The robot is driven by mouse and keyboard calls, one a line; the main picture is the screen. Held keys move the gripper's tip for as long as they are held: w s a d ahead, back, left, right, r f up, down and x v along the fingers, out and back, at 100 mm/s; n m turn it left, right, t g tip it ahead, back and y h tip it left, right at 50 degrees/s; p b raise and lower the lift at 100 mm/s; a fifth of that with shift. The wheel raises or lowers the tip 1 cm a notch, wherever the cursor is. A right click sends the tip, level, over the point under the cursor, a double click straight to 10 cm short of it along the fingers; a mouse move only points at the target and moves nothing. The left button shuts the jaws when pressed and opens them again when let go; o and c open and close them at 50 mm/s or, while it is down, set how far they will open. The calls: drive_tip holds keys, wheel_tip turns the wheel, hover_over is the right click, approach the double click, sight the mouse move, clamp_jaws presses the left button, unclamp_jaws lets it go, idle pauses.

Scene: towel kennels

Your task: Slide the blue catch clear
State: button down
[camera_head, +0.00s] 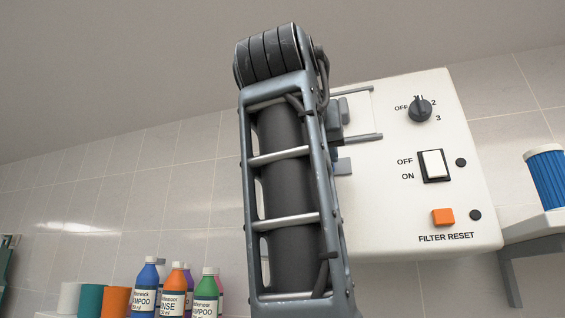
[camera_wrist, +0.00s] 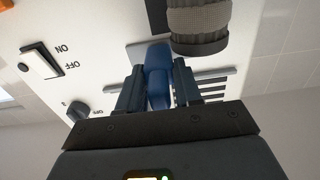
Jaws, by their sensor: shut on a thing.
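The blue catch (camera_wrist: 157,72) shows in the wrist view on the face of the white control box (camera_wrist: 100,25). My gripper (camera_wrist: 158,88) is shut on it, with one dark finger on each side. A grey plate lies behind the catch, and a dark cylinder with a mesh band (camera_wrist: 200,22) is close beside it. In the head view my arm covers the left part of the white box (camera_head: 405,215), and the catch cannot be made out clearly there.
The box carries a rotary knob (camera_head: 420,108), a white rocker switch (camera_head: 433,164) and an orange filter reset button (camera_head: 443,217). Slots (camera_wrist: 212,88) show near the gripper. Several bottles (camera_head: 175,290) stand at lower left. A blue ribbed object (camera_head: 548,180) is on a shelf at right.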

drive_tip(key=shift+s+d, duration=0.15)
drive_tip(key=shift+d, duration=0.4)
drive_tip(key=shift+s+d, duration=0.15)
drive_tip(key=shift+d, duration=0.4)
drive_tip(key=c, duration=1)
unclamp_jaws()
drive_tip(key=shift+d, duration=0.1)
drive_tip(key=shift+c, duration=0.2)
drive_tip(key=b+v, duration=0.2)
drive_tip(key=v, duration=0.6)
